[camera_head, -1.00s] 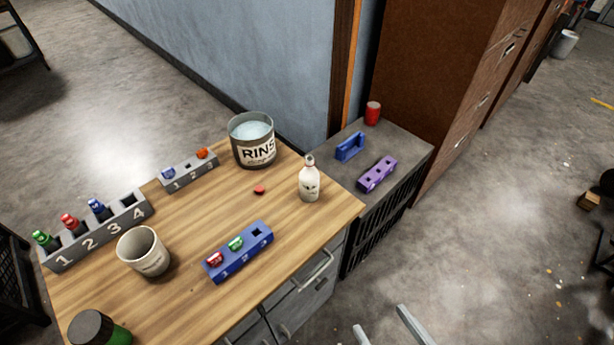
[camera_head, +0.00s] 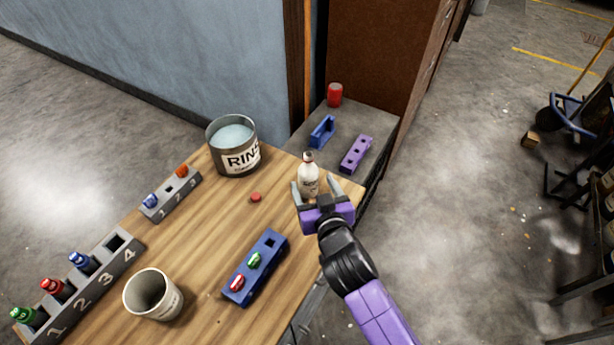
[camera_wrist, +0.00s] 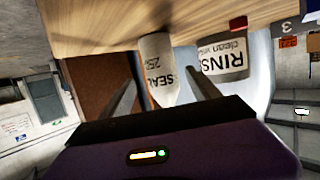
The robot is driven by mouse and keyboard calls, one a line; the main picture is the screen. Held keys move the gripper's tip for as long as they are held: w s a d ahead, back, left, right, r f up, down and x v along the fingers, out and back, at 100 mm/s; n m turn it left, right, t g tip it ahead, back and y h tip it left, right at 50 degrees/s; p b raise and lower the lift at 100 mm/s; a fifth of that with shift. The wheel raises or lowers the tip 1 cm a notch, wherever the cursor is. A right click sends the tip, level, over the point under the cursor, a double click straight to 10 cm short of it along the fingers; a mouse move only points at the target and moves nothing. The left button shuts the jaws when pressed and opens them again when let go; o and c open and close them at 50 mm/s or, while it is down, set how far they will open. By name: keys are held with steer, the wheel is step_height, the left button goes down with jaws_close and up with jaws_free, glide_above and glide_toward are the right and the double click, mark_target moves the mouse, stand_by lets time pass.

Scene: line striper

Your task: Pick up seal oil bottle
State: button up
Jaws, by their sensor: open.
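The seal oil bottle (camera_head: 308,178) is a small white bottle with a dark cap and a printed label. It stands upright on the wooden table (camera_head: 205,235) near its back right edge. My gripper (camera_head: 312,190) is open, with its fingers reaching toward the bottle, one on each side in the picture. In the wrist view, the bottle (camera_wrist: 158,70) shows "SEAL" lettering between the two fingers (camera_wrist: 163,90). I cannot tell whether either finger touches it. The bottle's lower part is partly hidden by my gripper in the head view.
A RINSE tin (camera_head: 233,147) stands left of the bottle, with a small red piece (camera_head: 256,197) in front. A blue rack (camera_head: 270,245), white cup (camera_head: 153,295) and grey numbered racks (camera_head: 85,275) share the table. A side cabinet (camera_head: 377,122) holds blue and purple parts and a red can.

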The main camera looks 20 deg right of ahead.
mark_target(305, 172)
steer(key=shift+p+x, duration=0.8)
steer(key=shift+x, duration=2.85)
steer(key=shift+a, duration=0.2)
jaws_close()
